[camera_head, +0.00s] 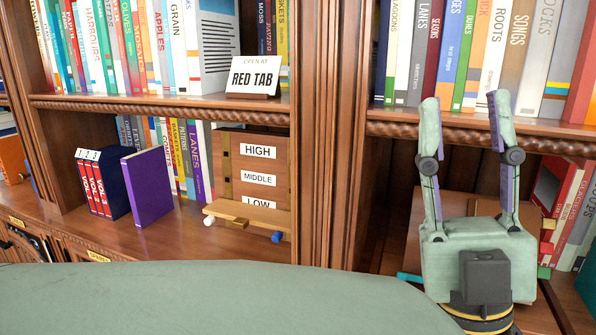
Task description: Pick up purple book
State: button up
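The purple book (149,187) stands upright on the lower shelf at the left, its broad cover turned toward me. It stands just right of a dark blue slipcase holding red volumes. My gripper (461,100) is at the right, pointing up, in front of the right-hand bookcase bay. Its two fingers are spread wide apart with nothing between them. It is well to the right of the purple book and apart from it.
The slipcase (103,184) with red volumes stands close beside the purple book. A wooden box labelled HIGH, MIDDLE, LOW (259,168) stands to its right. A RED TAB sign (254,78) sits on the shelf above. A wooden upright (330,140) separates the two bays.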

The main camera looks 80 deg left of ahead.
aim_at(145, 173)
jog(key=u, duration=3.35)
jog(key=i+j, duration=0.15)
jog(key=i, duration=0.2)
jog(key=z, duration=0.05)
